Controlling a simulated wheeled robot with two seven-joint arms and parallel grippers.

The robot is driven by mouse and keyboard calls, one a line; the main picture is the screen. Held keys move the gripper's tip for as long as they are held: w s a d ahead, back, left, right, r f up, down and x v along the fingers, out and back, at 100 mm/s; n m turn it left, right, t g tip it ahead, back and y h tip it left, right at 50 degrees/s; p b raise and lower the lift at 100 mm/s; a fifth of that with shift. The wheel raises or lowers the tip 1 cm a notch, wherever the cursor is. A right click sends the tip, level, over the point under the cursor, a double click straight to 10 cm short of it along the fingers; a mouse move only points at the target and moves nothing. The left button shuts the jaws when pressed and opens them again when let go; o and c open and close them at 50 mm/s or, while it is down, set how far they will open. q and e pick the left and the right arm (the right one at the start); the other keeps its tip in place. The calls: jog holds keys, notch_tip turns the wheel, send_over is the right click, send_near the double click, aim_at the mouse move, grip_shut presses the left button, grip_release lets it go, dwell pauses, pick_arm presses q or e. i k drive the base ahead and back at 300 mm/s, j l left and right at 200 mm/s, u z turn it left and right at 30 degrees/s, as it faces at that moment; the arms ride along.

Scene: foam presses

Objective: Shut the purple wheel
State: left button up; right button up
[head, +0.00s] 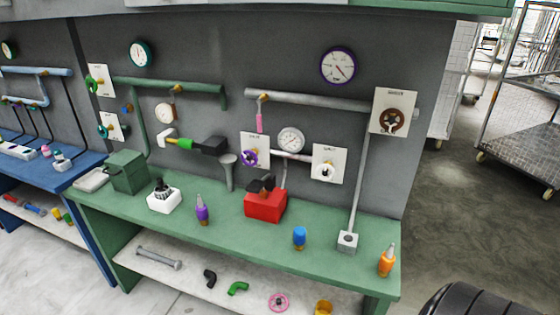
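The purple wheel (249,158) is a small round handwheel in front of a white card on the grey back wall, just above the red box on the green bench. Whether its valve is open or shut cannot be told from here. Neither of my grippers shows in the head view, so nothing of mine is seen near the wheel.
The green bench (345,218) carries a red box (265,205), a purple bottle (202,209), a blue cap (299,238) and an orange bottle (387,260).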

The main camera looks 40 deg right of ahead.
aim_at(250, 158)
jog(key=i+l+z, duration=0.1)
jog(key=z, duration=0.35)
jog(key=i+z, duration=0.25)
jog(key=z, duration=0.15)
jog(key=i+z, duration=0.2)
jog(key=z, duration=0.25)
